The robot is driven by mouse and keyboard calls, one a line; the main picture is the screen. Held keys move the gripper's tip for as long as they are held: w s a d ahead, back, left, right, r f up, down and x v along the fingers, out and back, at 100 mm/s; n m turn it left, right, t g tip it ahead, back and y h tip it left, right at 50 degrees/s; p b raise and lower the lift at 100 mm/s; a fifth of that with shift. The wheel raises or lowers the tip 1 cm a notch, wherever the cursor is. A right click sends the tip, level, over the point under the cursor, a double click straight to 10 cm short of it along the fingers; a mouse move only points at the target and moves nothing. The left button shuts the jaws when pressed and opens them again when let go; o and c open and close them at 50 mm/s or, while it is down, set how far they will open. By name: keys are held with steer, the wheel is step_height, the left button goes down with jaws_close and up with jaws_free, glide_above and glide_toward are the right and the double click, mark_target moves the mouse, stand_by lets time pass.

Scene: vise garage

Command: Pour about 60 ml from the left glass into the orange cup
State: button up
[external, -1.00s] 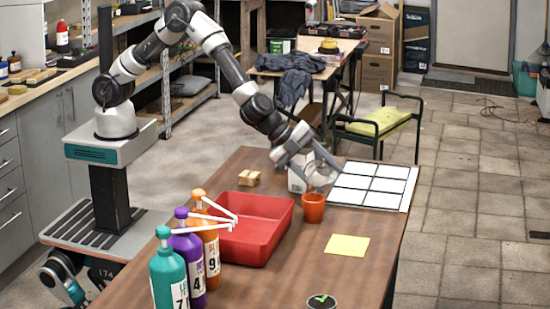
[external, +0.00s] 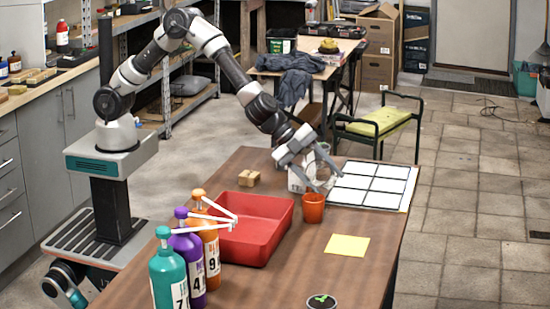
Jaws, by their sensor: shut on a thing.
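The orange cup (external: 313,208) stands upright on the brown table, just right of the red tray. My gripper (external: 312,172) is above and behind the cup, with its fingers pointing down to the right. It is shut on a clear glass (external: 324,172), the left glass by the task's name. The glass is faint and partly hidden by the fingers, so its tilt and its liquid level cannot be made out. No stream of liquid can be seen. I cannot make out a second glass.
A white container (external: 297,181) stands behind the cup, partly covered by my gripper.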

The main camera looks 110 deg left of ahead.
mark_target(325, 164)
steer(key=shift+w+d+f+h, duration=0.1)
steer(key=shift+f+h, duration=0.15)
steer(key=shift+h, duration=0.15)
steer(key=shift+r+p, duration=0.3)
steer(key=shift+p, duration=0.15)
steer(key=shift+n+h, duration=0.6)
steer(key=shift+h, duration=0.1)
step_height(325, 164, up, 4)
steer(key=p, duration=0.3)
steer(key=shift+n+h+p, duration=0.3)
steer(key=shift+h+p, duration=0.3)
steer(key=shift+p, duration=0.15)
steer(key=shift+f+b, duration=0.3)
steer(key=shift+f, duration=0.15)
steer(key=shift+a+f, duration=0.1)
steer(key=shift+a, duration=0.1)
